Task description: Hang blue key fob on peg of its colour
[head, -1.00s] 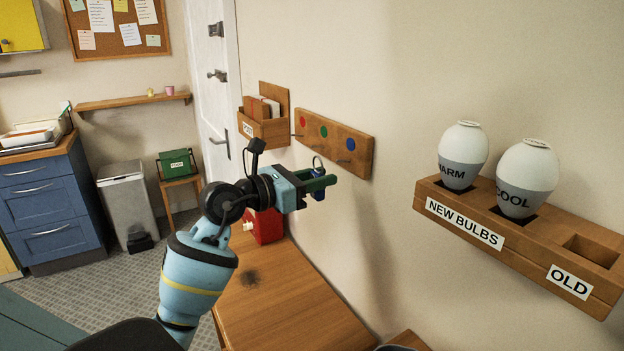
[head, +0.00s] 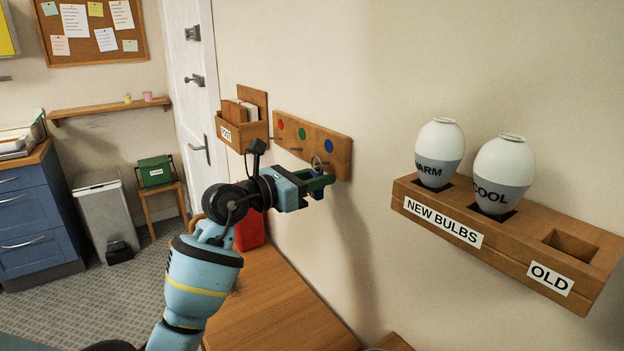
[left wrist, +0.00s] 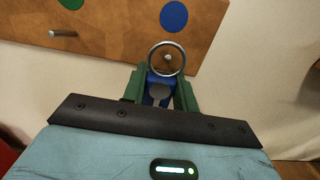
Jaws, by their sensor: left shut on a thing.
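The blue key fob (left wrist: 158,90) is held between the green fingers of my left gripper (left wrist: 160,88), its metal ring (left wrist: 154,50) standing up above the fingertips. In the head view my left gripper (head: 318,184) is at the lower right end of the wooden peg board (head: 290,128). The board has red, green and blue dots, each with a peg. The blue dot (left wrist: 173,16) is just above the ring in the left wrist view. The end of the blue peg (left wrist: 168,57) shows inside the ring's outline; I cannot tell whether the ring is around it. My right gripper is out of view.
A wooden letter holder (head: 240,132) is on the wall left of the board. A wooden bulb rack (head: 480,225) with two bulbs juts from the wall at right. A wooden table (head: 270,305) and a red box (head: 250,232) are below my left arm. The wall between board and rack is clear.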

